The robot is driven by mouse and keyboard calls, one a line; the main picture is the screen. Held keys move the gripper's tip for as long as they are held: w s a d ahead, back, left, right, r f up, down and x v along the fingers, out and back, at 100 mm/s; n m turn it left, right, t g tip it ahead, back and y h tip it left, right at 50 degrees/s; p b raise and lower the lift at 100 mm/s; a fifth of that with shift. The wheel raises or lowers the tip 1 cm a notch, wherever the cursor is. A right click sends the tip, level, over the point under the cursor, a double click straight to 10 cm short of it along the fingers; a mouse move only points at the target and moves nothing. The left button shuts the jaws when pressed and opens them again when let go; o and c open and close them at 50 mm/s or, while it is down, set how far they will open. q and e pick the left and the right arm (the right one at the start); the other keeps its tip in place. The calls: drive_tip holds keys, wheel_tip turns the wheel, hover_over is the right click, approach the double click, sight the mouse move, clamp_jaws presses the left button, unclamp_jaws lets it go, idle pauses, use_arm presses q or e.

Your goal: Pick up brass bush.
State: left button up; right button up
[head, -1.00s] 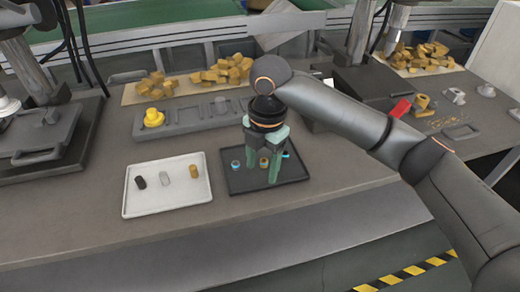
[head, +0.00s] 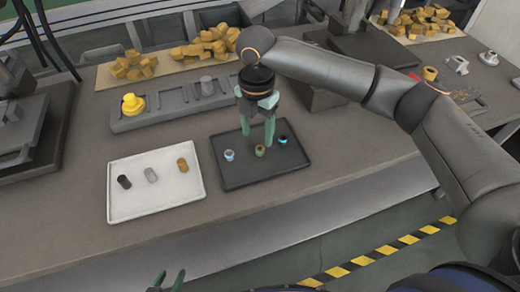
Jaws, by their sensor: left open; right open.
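A plain brass-coloured cylinder (head: 182,164) stands at the right of the white tray (head: 150,209), beside a grey one (head: 151,175) and a black one (head: 124,182). The dark tray (head: 240,181) holds a brass-coloured ringed piece (head: 260,151) between a pale piece with a blue band (head: 229,155) and a dark piece with a blue band (head: 283,140). I cannot tell which brass piece is the bush. My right gripper (head: 258,138) is open and empty, pointing down over the dark tray, just behind its brass piece. My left gripper (head: 168,281) is open and empty at the bottom edge.
A grey slotted rack (head: 170,118) with a yellow knobbed piece (head: 132,104) lies behind the trays. Brass-coloured blocks (head: 212,45) are heaped at the back. A grey machine (head: 25,135) stands at left. Bare bench lies left of the white tray.

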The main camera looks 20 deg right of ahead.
sight(260, 148)
drive_tip(key=f, duration=0.4)
drive_tip(key=shift+s+d+f, duration=0.15)
drive_tip(key=shift+d+f, duration=0.15)
drive_tip(key=shift+f, duration=0.05)
clamp_jaws()
